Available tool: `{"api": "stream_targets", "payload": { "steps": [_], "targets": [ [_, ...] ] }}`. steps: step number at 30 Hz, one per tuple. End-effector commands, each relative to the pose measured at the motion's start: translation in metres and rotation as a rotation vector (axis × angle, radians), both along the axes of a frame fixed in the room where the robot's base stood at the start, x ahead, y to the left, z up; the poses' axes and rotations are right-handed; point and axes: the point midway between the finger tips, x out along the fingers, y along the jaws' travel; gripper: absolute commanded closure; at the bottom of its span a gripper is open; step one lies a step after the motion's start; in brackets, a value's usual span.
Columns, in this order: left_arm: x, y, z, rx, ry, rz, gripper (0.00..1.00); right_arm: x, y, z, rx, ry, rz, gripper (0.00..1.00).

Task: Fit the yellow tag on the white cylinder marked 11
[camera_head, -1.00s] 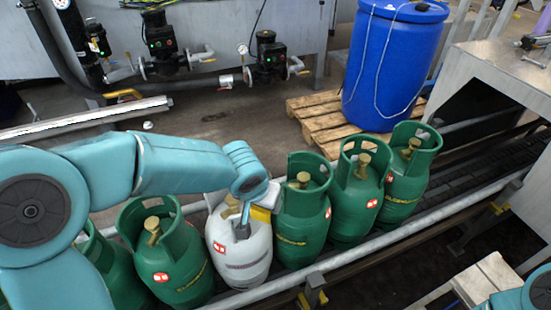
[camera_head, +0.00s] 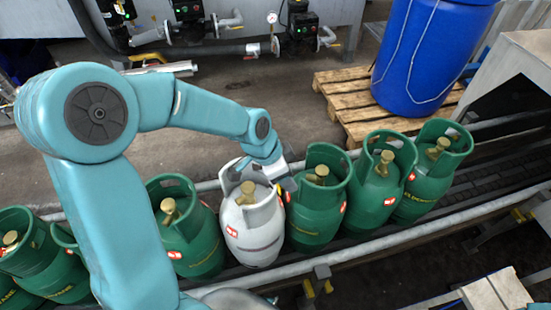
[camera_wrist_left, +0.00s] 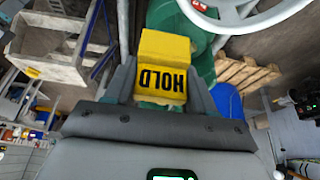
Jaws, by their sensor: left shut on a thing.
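The white cylinder (camera_head: 252,235) stands upright in a row of green cylinders in the head view. Its marking is too small to read. My left gripper (camera_head: 286,182) is at the right side of its collar, by the gap to the green cylinder (camera_head: 318,205). In the left wrist view my left gripper (camera_wrist_left: 162,88) is shut on the yellow tag (camera_wrist_left: 163,50), which reads HOLD upside down. Only a sliver of the tag (camera_head: 280,191) shows in the head view. A white curved collar (camera_wrist_left: 222,22) shows beyond the tag; contact cannot be told. My right gripper is out of view.
Green cylinders stand close on both sides, including one at left (camera_head: 190,235) and one at right (camera_head: 380,185). A metal rail (camera_head: 400,240) runs along the front of the conveyor. A blue barrel (camera_head: 425,60) stands on a wooden pallet (camera_head: 345,95) behind.

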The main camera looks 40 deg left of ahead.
Motion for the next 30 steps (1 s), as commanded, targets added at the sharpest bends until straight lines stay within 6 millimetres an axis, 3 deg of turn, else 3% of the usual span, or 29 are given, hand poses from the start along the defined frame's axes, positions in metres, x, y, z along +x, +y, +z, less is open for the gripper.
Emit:
{"api": "stream_targets", "payload": {
  "steps": [15,20,30],
  "targets": [
    [-0.008,0.022,0.025,-0.002,0.0,-0.721,0.74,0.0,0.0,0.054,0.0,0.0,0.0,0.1],
    [-0.007,0.025,0.026,-0.001,0.0,-0.815,0.74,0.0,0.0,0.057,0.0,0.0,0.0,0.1],
    [-0.007,0.025,0.024,0.001,-0.001,-0.823,0.74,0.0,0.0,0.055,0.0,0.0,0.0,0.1]
  ]
}}
